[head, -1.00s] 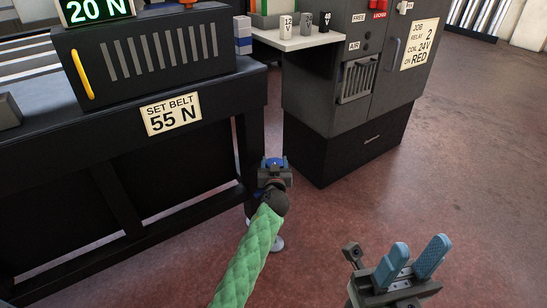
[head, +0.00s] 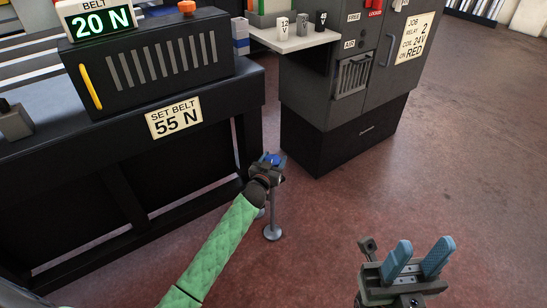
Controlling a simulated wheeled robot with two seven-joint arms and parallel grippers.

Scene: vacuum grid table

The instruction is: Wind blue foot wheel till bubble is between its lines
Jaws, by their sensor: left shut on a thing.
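The blue foot wheel (head: 271,159) shows as a small blue piece at the tip of my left gripper (head: 275,162), low beside the corner leg of the dark machine. My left gripper is shut on it, and the gripper and wrist hide much of the wheel. My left arm has a green quilted sleeve. My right gripper (head: 420,258) is at the lower right over bare floor, its two blue fingers apart with nothing between them. I cannot make out a bubble or its lines in this view.
The dark machine frame (head: 60,190) carries a "SET BELT 55 N" sign (head: 174,117) and a "BELT 20 N" display (head: 98,23). A grey cabinet (head: 340,120) stands behind on the right. A metal foot (head: 272,232) stands on the floor below my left wrist. The floor at right is clear.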

